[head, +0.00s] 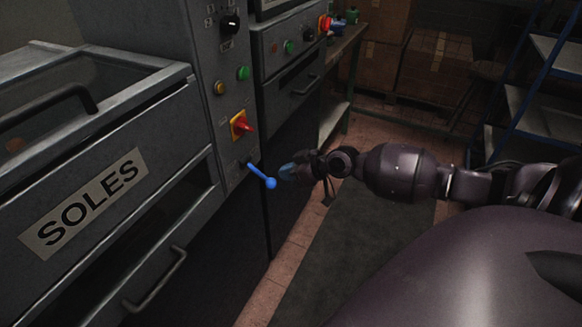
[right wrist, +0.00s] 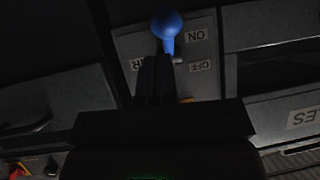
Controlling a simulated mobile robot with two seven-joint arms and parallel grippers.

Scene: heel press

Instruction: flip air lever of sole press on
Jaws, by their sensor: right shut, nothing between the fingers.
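The air lever is a blue rod with a round blue knob (head: 270,183). It sticks out from the lower control panel of the sole press (head: 227,110), slanting down to the right in the head view. In the right wrist view the blue knob (right wrist: 167,24) shows just beyond the fingertips, beside upside-down ON and OFF labels. I cannot tell which label the lever is set to. My right gripper (head: 288,172) is shut and empty, just right of the knob; its fingers (right wrist: 155,75) also show in the wrist view. Contact with the knob is unclear. My left gripper is out of view.
A red rotary switch on a yellow plate (head: 241,126) sits above the lever. A SOLES drawer (head: 120,208) with handles juts out at left. A second machine (head: 290,60) stands behind. Blue-framed shelving (head: 530,95) is at right. The floor mat (head: 350,235) is clear.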

